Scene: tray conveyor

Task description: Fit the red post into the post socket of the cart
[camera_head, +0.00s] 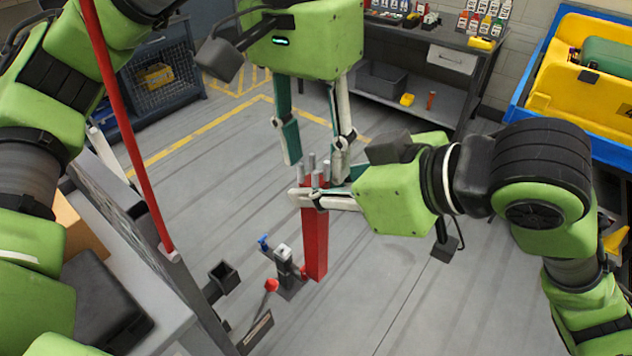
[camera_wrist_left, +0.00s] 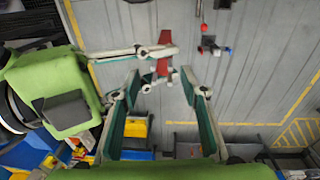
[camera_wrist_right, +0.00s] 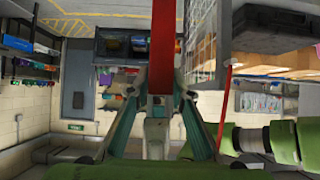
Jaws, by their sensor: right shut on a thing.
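The red post (camera_head: 315,243) hangs upright, with grey pegs at its top. My right gripper (camera_head: 318,198) is shut around its upper part; the post also shows in the right wrist view (camera_wrist_right: 163,45) and the left wrist view (camera_wrist_left: 163,66). My left gripper (camera_head: 315,163) is open and empty, pointing down just above the post's top. The grey-topped cart (camera_head: 165,328) stands at the lower left. A dark, open square holder (camera_head: 224,277) sits by its edge; I cannot tell whether it is the post socket.
A dark fitting (camera_head: 286,265) with blue and red knobs shows beside the post's lower end. A thin red pole (camera_head: 125,125) rises along the cart's side. A workbench (camera_head: 420,45) stands at the back and a blue-rimmed yellow bin (camera_head: 540,75) at the right. Open floor lies between.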

